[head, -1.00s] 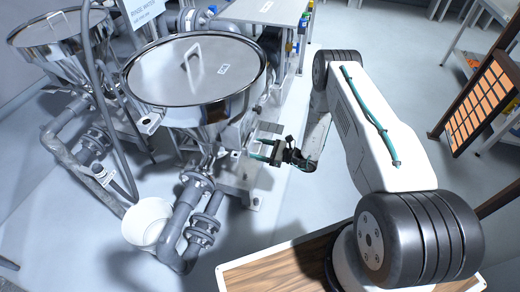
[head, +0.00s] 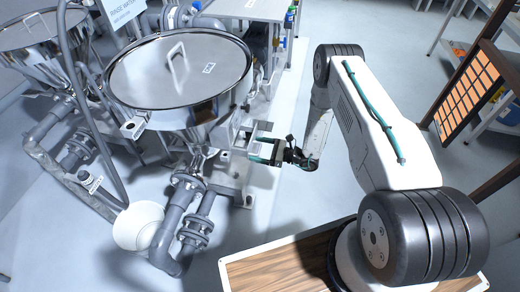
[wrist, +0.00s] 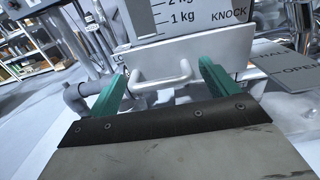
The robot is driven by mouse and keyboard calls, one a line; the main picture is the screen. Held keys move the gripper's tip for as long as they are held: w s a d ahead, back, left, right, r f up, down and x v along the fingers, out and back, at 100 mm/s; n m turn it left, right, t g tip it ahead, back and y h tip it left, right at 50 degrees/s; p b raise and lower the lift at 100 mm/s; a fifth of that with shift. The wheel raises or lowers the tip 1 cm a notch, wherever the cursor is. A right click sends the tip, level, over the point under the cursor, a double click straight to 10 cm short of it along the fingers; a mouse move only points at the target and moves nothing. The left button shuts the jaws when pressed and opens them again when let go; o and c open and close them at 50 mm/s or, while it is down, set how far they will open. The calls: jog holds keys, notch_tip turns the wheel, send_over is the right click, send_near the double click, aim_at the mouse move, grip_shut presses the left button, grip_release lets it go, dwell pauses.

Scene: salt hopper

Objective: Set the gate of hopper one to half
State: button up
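The nearer steel hopper (head: 150,85) stands left of my arm, with a round handled lid. A second steel hopper (head: 30,40) is at the far left. I cannot read which is hopper one. My gripper (head: 262,150) is at the right side of the nearer hopper's lower part. In the wrist view my gripper (wrist: 163,72) is open, with one green finger on each side of a pale bar handle (wrist: 160,80). The handle is on a white plate (wrist: 143,57). I see no clear contact between fingers and handle. The gate's setting cannot be read.
A grey sign (wrist: 195,17) with kg marks and "KNOCK" is above the handle; another sign (wrist: 285,68) is at the right. A white bucket (head: 138,228) and grey pipes (head: 172,235) are below the hopper. Bare floor lies right of the hopper frame.

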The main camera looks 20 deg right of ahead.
jog(key=v, duration=0.8)
jog(key=shift+a, duration=0.1)
dwell(0.3)
